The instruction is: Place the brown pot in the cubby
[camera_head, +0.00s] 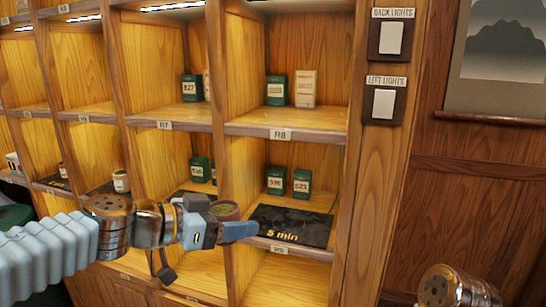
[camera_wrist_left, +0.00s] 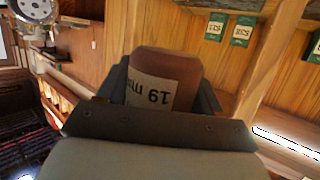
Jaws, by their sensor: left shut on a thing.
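My left gripper (camera_head: 220,222) is shut on the brown pot (camera_head: 226,209). In the head view, only the pot's round top and some of its side show, partly behind the fingers. The left wrist view shows the brown pot (camera_wrist_left: 180,70) between the dark fingers, with a pale label reading "19 m", the rest cut off. The gripper and pot are in front of the shelf, at the left side of a cubby (camera_head: 325,187) holding a black "5 min" mat (camera_head: 312,224). I cannot tell whether the pot is inside the front edge. My right gripper is out of view.
Two green tins (camera_head: 275,180) stand at the back of that cubby, behind the mat. A wooden divider (camera_head: 236,165) separates it from the cubby on the left. The R8 cubby above holds a green tin (camera_head: 276,90) and a cream box (camera_head: 306,88). The mat's visible surface is clear.

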